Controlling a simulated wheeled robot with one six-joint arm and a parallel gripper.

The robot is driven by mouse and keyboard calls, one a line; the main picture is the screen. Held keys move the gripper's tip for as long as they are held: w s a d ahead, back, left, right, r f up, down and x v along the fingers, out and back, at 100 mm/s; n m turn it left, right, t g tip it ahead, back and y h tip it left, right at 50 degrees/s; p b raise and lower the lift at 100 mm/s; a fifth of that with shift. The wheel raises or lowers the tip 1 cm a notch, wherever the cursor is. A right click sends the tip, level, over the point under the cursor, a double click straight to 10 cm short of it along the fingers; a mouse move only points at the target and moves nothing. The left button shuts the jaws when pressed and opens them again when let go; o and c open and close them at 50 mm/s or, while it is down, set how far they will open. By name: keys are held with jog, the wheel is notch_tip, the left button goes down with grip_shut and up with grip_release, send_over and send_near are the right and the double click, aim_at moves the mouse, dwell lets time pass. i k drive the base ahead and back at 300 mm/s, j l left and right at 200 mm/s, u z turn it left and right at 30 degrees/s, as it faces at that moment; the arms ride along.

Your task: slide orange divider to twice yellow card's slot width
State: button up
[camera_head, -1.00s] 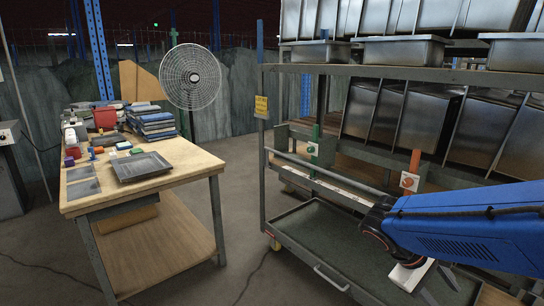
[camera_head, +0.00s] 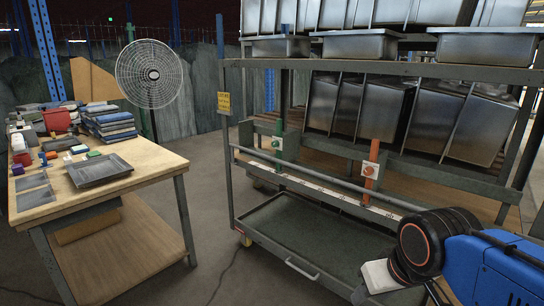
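The orange divider (camera_head: 374,156) stands upright on the rack's middle level, with a white plate and a round red-orange knob on its front. A green divider (camera_head: 278,140) with a similar white plate stands to its left. The yellow card (camera_head: 224,103) hangs on the rack's left post; its print is too small to read. A pale marked strip (camera_head: 335,194) runs along the rack below the dividers. My gripper (camera_head: 437,294) is at the lower right, below and right of the orange divider and apart from it. Its fingers are mostly cut off by the bottom edge.
A grey front rail (camera_head: 320,178) runs across the rack before the dividers. Metal bins (camera_head: 360,105) lean on the shelf above. A low tray cart (camera_head: 290,235) sits below. At left, a wooden table (camera_head: 150,160) holds a tray and clutter; a fan (camera_head: 150,75) stands behind.

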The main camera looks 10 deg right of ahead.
aim_at(378, 167)
jog(key=i+j+u, duration=0.1)
jog(key=i+u, duration=0.15)
jog(key=i, duration=0.6)
